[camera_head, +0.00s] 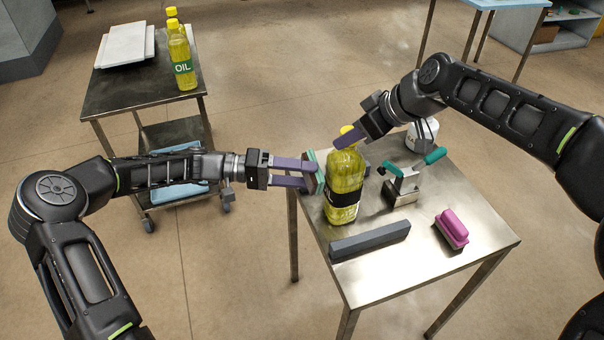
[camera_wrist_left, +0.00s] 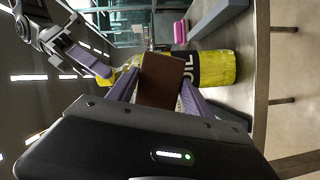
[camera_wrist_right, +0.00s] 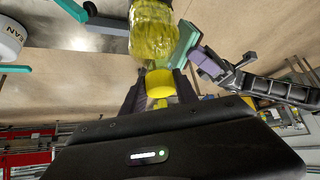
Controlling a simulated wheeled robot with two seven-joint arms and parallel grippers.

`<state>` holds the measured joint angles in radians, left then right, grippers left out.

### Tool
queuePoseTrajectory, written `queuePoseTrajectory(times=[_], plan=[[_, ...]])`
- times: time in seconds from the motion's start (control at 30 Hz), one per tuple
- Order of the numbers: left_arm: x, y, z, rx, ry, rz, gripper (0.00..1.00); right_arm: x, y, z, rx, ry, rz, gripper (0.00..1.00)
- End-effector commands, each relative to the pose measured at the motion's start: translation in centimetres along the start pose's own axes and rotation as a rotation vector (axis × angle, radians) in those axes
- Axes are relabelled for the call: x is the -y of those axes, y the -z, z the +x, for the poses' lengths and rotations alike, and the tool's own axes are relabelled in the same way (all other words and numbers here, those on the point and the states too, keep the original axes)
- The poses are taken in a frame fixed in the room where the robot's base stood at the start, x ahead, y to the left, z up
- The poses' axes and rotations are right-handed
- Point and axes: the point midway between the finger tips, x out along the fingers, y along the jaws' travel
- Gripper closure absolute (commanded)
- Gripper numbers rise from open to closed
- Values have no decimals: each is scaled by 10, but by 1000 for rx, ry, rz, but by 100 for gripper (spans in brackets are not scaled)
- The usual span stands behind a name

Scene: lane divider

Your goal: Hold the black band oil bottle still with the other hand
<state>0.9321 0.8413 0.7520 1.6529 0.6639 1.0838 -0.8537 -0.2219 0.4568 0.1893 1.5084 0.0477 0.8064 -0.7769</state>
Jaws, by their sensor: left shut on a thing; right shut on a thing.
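The black band oil bottle (camera_head: 345,172), yellow with a black band, stands upright on the metal table. It also shows in the left wrist view (camera_wrist_left: 218,68) and right wrist view (camera_wrist_right: 153,28). My right gripper (camera_head: 347,138) is shut on its yellow cap (camera_wrist_right: 159,80) from above. My left gripper (camera_head: 312,176) is shut on a flat pad, green in the head view (camera_head: 315,170) and brown in the left wrist view (camera_wrist_left: 160,80). The pad is beside the bottle's left side; I cannot tell whether they touch.
On the metal table (camera_head: 380,275) are a dark grey bar (camera_head: 370,241), a pink-handled brush (camera_head: 452,229), a teal-handled tool (camera_head: 404,183) and a white container (camera_head: 422,135). A cart (camera_head: 125,95) at the left holds yellow oil bottles (camera_head: 181,60) and white trays (camera_head: 126,44).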

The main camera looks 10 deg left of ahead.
Motion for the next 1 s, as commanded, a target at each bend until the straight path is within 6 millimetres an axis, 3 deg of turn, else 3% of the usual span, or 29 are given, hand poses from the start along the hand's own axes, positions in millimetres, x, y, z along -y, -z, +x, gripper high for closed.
queuePoseTrajectory(times=[1.0], plan=[[0, 8, 19, 0, -1, -1, 74, 0, 0, 0, -1, -1, 0, 100]])
